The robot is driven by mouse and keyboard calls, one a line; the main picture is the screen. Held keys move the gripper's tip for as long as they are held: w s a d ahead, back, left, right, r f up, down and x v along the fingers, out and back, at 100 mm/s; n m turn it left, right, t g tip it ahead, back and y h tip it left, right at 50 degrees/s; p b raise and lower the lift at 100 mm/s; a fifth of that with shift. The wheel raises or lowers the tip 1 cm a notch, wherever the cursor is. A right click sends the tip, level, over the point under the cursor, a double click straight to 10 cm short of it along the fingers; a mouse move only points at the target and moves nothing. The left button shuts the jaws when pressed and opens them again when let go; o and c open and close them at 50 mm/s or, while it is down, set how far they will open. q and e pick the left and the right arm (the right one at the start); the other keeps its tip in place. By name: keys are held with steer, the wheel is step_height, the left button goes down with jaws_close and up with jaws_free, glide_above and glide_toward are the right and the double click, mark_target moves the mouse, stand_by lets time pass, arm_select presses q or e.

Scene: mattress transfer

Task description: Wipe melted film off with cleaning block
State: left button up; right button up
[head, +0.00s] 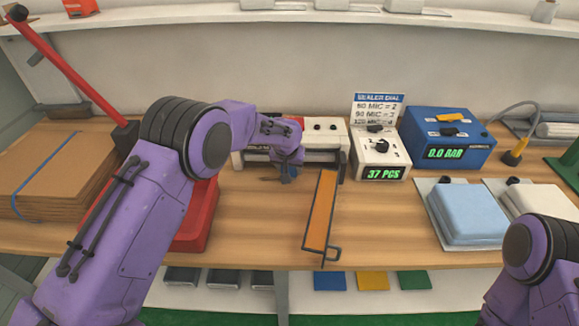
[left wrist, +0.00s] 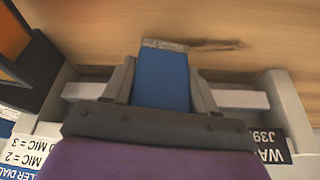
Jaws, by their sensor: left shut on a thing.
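My left gripper (head: 288,170) is shut on a blue block, the cleaning block, in front of the white sealer (head: 333,134). In the left wrist view the blue block (left wrist: 162,82) sits between the two fingers (left wrist: 160,88), with a greyish far edge. A pale bar (left wrist: 245,99) of the sealer runs crosswise behind the fingers. I cannot tell whether the block touches it. No melted film can be made out; the gripper covers part of the bar. Only my right arm shows at the lower right; its gripper is out of view.
An orange panel in a dark frame (head: 320,212) stands just right of the left gripper. A counter reading 37 PCS (head: 381,160) and a blue pressure box (head: 446,137) are further right. Flat cardboard (head: 50,165) and a red tray (head: 197,222) lie left. Front middle wood is clear.

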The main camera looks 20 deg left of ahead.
arm_select(q)
steer(key=shift+f+b, duration=0.45)
steer(key=shift+f, duration=0.55)
